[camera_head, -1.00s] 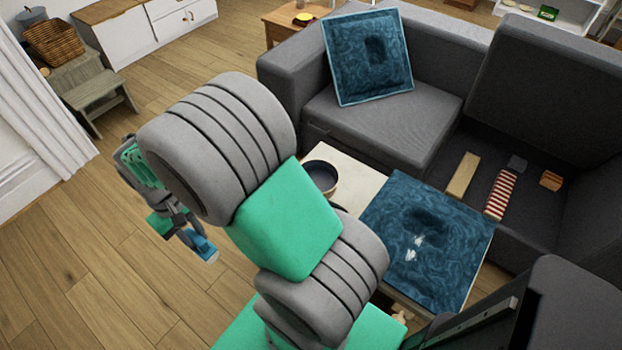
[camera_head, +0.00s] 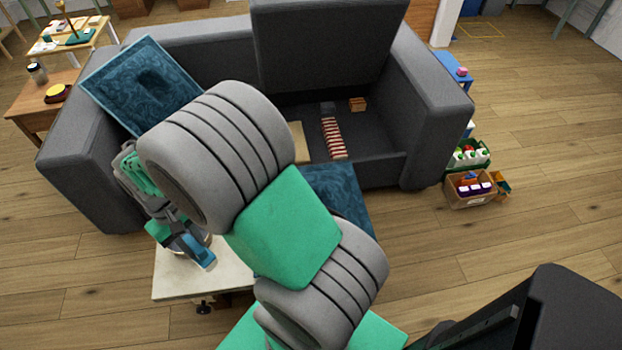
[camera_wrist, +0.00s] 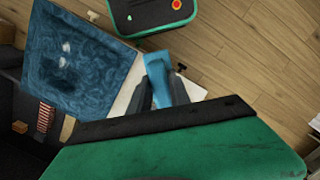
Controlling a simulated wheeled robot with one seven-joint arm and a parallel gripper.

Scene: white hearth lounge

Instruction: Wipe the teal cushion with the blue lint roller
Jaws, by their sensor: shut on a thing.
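The blue lint roller (camera_head: 203,256) is held in my gripper (camera_head: 186,242), at the left of the head view. In the wrist view, my gripper (camera_wrist: 160,92) is shut on the lint roller (camera_wrist: 157,68), whose blue end points up the picture. A teal cushion (camera_head: 342,192) lies flat on the low table, mostly hidden by my arm in the head view. The wrist view shows this cushion (camera_wrist: 105,62) left of the roller and apart from it, with white specks (camera_wrist: 65,48) on it. A second teal cushion (camera_head: 115,85) leans on the sofa's left end.
The pale low table (camera_head: 175,285) is under the gripper in the head view. The grey sofa (camera_head: 75,185) stands behind it, its open seat holding a striped item (camera_head: 333,138) and small blocks. Crates (camera_head: 470,190) stand right of the sofa. The floor at right is clear.

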